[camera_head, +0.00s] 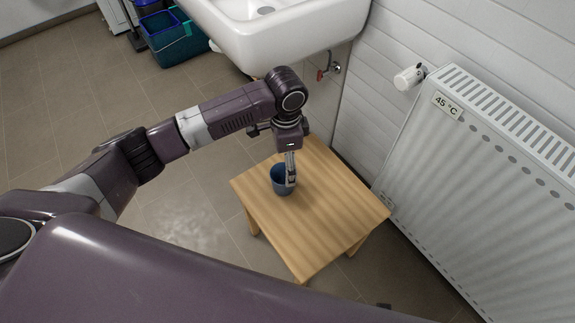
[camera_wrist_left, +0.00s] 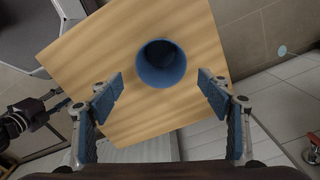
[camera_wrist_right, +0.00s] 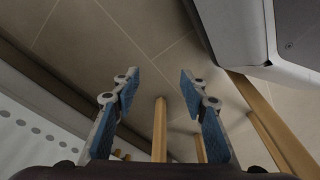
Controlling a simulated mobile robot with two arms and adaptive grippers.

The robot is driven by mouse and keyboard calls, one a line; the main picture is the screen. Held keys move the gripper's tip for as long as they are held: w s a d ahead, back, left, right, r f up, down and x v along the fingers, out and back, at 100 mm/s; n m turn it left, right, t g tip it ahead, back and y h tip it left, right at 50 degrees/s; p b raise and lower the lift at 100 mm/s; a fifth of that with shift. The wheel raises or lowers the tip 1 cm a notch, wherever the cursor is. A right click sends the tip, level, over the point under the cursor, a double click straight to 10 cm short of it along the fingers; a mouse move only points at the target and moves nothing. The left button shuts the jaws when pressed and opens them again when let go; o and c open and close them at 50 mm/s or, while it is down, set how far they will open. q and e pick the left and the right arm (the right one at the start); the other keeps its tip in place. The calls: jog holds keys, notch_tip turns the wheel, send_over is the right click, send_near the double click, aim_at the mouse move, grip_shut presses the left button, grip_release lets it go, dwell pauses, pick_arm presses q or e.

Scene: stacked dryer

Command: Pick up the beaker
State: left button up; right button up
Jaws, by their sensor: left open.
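The beaker (camera_head: 281,181) is a blue open-topped cup standing upright on a small wooden table (camera_head: 333,212). In the left wrist view the beaker (camera_wrist_left: 161,66) sits ahead of and between the spread fingers, with clear gaps on both sides. My left gripper (camera_head: 291,180) points down at the beaker in the head view and overlaps its right side. In the left wrist view my left gripper (camera_wrist_left: 160,88) is open and empty. My right gripper (camera_wrist_right: 157,86) shows only in its own wrist view, open and empty, with table legs beyond it.
A white radiator (camera_head: 480,190) marked 45 °C stands right of the table. A white sink (camera_head: 285,35) is behind it, with a tap valve (camera_head: 325,73) below. A teal bucket (camera_head: 172,40) is at the back left. The rest of the tabletop is bare.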

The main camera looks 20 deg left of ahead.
aim_at(283, 177)
pick_arm(q)
jog(key=f, duration=0.2)
jog(key=f+b, duration=0.1)
jog(key=f, duration=0.1)
jog(key=a+f+b, duration=0.1)
jog(key=f, duration=0.1)
jog(key=shift+s+f, duration=0.15)
jog(key=shift+f, duration=0.55)
pick_arm(e)
jog(key=w+r, duration=0.3)
jog(key=r, duration=0.3)
jog(key=shift+a+r+t, duration=0.15)
jog(key=shift+a+t, duration=0.05)
jog(key=shift+t, duration=0.1)
pick_arm(q)
jog(key=shift+d, duration=0.1)
jog(key=shift+c, duration=0.6)
pick_arm(e)
jog(key=shift+w, duration=0.1)
pick_arm(q)
jog(key=c, duration=1)
